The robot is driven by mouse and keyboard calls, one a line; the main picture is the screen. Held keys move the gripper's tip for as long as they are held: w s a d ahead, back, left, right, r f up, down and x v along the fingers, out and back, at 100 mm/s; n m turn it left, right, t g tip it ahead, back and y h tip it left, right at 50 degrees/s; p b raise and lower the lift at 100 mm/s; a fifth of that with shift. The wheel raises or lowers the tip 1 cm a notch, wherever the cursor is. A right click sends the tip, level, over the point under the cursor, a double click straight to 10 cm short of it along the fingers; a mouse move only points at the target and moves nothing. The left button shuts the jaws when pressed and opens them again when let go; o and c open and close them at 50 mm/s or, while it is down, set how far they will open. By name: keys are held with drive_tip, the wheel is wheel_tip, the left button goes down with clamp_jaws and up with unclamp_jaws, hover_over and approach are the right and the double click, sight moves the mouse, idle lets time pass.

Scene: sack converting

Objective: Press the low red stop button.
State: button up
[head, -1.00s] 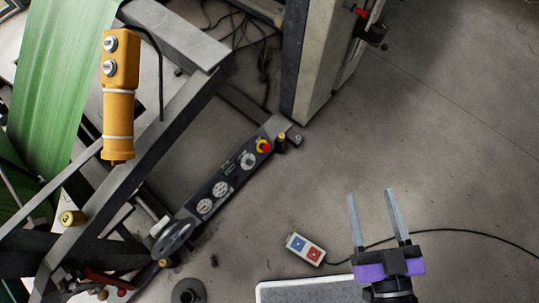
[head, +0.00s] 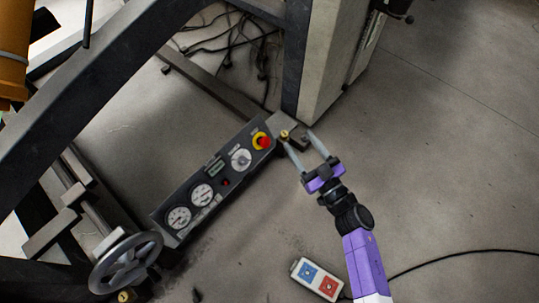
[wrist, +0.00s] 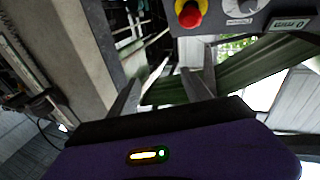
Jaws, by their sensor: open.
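The red stop button (head: 264,142) sits in a yellow ring at the upper right end of a dark control panel (head: 190,207) with gauges. My gripper (head: 304,142) is open and empty, just right of the button in the head view, its two grey fingers pointing toward the panel end and apart from the button. In the wrist view the red button (wrist: 190,15) shows at the top, above and beyond the fingertips (wrist: 165,75), with the panel's dial beside it.
A pendant with a blue and a red button (head: 317,279) lies on the floor at the bottom, its cable running right. A handwheel (head: 126,262) stands at the panel's lower left. A pale machine column (head: 335,60) rises behind the gripper. Floor on the right is clear.

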sight(267, 144)
drive_tip(key=s+a+f+g+y, duration=0.2)
drive_tip(key=a+f+g, duration=0.15)
drive_tip(key=f, duration=0.25)
drive_tip(key=shift+m+t, duration=0.25)
drive_tip(key=shift+m, duration=0.15)
drive_tip(key=b+x, duration=0.1)
drive_tip(key=x, duration=0.1)
drive_tip(key=b+x, duration=0.1)
drive_tip(key=x, duration=0.1)
drive_tip(key=b+x, duration=0.1)
drive_tip(key=x, duration=0.2)
drive_tip(key=shift+s+a+f, duration=0.1)
drive_tip(key=shift+f, duration=0.2)
drive_tip(key=shift+w+a+r+b, duration=0.2)
drive_tip(key=shift+w+a+b, duration=0.2)
drive_tip(key=shift+w+a, duration=0.1)
drive_tip(key=shift+d, duration=0.1)
clamp_jaws()
